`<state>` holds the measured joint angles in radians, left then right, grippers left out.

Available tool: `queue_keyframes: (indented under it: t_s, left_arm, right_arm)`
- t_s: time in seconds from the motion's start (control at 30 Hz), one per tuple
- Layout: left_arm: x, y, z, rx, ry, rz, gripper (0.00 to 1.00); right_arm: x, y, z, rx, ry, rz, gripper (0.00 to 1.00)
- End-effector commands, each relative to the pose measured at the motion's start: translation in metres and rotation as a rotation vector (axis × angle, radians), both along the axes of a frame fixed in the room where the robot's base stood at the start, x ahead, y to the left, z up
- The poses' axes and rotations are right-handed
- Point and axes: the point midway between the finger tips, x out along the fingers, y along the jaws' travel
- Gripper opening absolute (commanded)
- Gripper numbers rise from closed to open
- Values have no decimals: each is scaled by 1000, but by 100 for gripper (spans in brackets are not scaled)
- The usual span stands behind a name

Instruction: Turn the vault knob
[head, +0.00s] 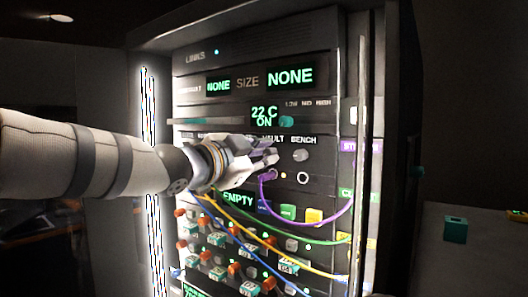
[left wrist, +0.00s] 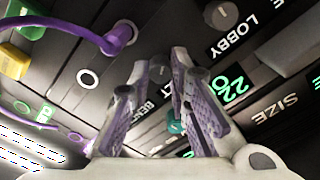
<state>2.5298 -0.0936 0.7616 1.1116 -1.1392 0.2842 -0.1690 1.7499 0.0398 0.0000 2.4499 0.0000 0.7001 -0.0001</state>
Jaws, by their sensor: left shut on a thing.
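The panel (head: 325,190) stands upright with a row of knobs under the labels VAULT and BENCH. My left gripper (head: 270,154) reaches in from the left and its fingers are at the spot below the VAULT label. They are shut on the vault knob, which they mostly hide in the head view. In the left wrist view the two fingers (left wrist: 156,88) stand either side of a grey shape. The bench knob (head: 301,155) is just right of the fingers and free. My right gripper is not in view.
A purple cable (head: 347,212) loops from a socket just below my left gripper. A teal knob (head: 287,121) is above.

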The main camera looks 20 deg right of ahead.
Motion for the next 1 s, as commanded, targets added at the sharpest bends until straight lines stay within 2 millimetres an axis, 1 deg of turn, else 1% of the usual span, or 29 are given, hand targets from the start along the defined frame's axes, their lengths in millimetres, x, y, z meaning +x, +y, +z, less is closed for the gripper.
queue_keyframes:
  t_s: [0.03,0.3,0.5,0.7,1.0]
  left_arm:
    - [-2,0,4,28,-38,0,0]
    - [-2,0,3,170,-220,0,0]
    - [-1,0,3,249,-322,1,0]
    - [-1,0,3,299,-388,1,0]
    - [0,0,2,330,-428,0,0]
  right_arm:
    - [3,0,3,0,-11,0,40]
    - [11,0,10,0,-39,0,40]
    - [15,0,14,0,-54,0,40]
    - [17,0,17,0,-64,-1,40]
    - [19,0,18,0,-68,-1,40]
